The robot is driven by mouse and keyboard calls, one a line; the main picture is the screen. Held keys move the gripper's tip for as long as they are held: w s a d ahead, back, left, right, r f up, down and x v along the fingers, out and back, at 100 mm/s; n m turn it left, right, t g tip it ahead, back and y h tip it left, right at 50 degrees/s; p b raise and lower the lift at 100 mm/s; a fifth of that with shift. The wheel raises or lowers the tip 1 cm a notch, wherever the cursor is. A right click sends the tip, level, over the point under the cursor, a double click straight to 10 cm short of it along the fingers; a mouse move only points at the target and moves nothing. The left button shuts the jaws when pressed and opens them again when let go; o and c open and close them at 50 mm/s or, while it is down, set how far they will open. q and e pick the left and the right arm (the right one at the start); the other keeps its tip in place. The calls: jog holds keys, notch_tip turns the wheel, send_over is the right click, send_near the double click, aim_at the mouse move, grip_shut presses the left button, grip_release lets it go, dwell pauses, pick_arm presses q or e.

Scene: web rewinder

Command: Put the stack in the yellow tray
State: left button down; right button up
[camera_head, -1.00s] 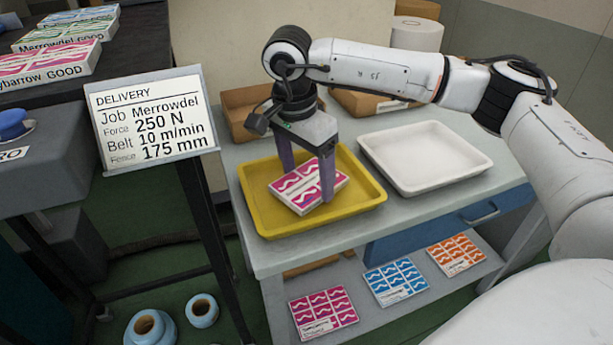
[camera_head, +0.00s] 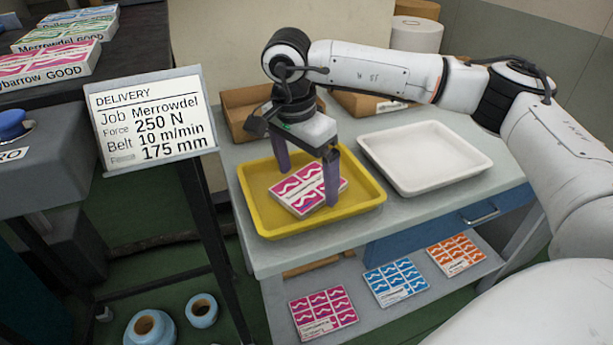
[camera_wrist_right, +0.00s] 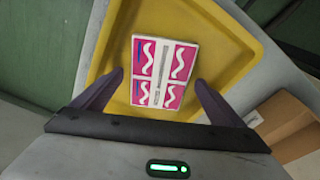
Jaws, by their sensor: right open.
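The stack (camera_head: 308,188), a flat pack with pink and white wavy-line panels, lies in the yellow tray (camera_head: 262,222) on the bench. It is turned at an angle to the tray's sides. My right gripper (camera_head: 307,186) is open, its two purple fingers standing apart on either side of the stack. In the right wrist view the stack (camera_wrist_right: 164,72) lies on the tray floor between the fingers, with a visible gap on each side. The yellow tray (camera_wrist_right: 228,60) surrounds it there. My left gripper is not in view.
An empty white tray (camera_head: 425,160) stands to the right of the yellow one. Cardboard boxes (camera_head: 245,108) are behind. Pink (camera_head: 323,312), blue (camera_head: 396,282) and orange (camera_head: 455,255) packs lie on the lower shelf. A delivery sign (camera_head: 150,120) stands at left.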

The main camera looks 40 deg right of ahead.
aim_at(300, 192)
notch_tip(300, 192, up, 11)
jog(key=a, duration=0.1)
jog(key=shift+s+a+r, duration=0.15)
jog(key=shift+a, duration=0.2)
dwell(0.4)
